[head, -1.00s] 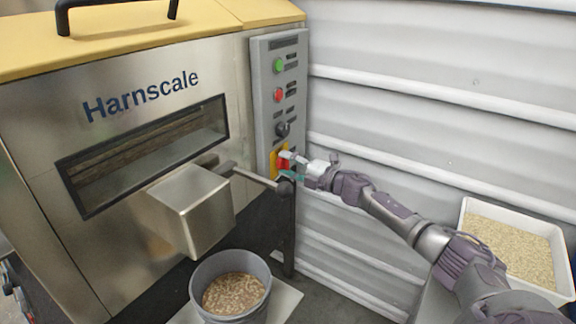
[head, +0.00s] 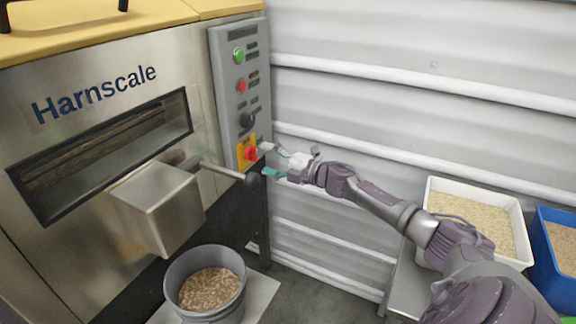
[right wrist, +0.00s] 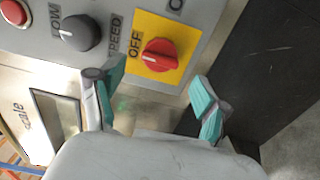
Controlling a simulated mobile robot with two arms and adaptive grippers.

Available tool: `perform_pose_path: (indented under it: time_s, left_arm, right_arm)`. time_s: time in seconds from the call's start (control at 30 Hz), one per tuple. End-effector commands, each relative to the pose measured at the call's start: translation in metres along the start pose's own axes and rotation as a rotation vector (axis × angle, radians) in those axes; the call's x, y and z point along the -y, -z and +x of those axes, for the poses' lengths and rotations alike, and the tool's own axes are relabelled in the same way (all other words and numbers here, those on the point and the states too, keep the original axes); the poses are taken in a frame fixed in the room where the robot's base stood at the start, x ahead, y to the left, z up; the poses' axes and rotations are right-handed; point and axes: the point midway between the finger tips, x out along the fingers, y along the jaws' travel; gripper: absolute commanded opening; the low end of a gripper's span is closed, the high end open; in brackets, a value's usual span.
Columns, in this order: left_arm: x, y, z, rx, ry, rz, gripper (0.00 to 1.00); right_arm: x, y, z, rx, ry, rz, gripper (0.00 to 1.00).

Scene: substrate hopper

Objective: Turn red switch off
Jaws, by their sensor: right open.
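The red rotary switch (head: 250,153) sits on a yellow plate low on the machine's grey control panel. In the right wrist view the red switch (right wrist: 160,55) is in full sight, with "OFF" on its left and a partly cut-off label at upper right. Its handle lies roughly level in that view, with a pale mark near the end towards "OFF". My right gripper (head: 269,161) is open and empty, just to the right of the switch and apart from it. Its teal-padded fingers (right wrist: 148,85) are spread below the switch in the wrist view. My left gripper is out of view.
The panel also has a green button (head: 239,55), a red button (head: 241,86) and a black speed knob (head: 247,120). A metal lever with a dark ball end (head: 251,179) sticks out just below the switch. A grey bucket (head: 170,290) stands below, and a white tub (head: 431,205) at right.

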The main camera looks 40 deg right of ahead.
Motion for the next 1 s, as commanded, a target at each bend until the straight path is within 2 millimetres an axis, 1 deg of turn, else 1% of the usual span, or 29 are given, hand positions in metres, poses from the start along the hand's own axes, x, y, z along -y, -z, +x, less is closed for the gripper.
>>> perform_pose_path:
  time_s: [0.03, 0.2, 0.4, 0.6, 1.0]
  left_arm:
    - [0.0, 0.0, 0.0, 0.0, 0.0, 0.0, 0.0]
    - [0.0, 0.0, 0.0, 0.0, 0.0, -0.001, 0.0]
    - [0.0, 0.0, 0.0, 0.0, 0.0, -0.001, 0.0]
    - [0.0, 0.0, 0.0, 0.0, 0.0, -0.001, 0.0]
    - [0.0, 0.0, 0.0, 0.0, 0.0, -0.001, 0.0]
  right_arm:
    - [0.002, 0.001, -0.011, -0.002, 0.006, -0.002, 0.75]
    - [0.003, 0.001, -0.04, -0.002, 0.005, 0.001, 0.75]
    - [0.002, 0.001, -0.065, -0.001, 0.004, 0.0, 0.75]
    - [0.0, 0.001, -0.076, -0.002, 0.001, -0.001, 0.75]
    - [0.0, 0.0, -0.078, -0.002, 0.0, -0.002, 0.75]
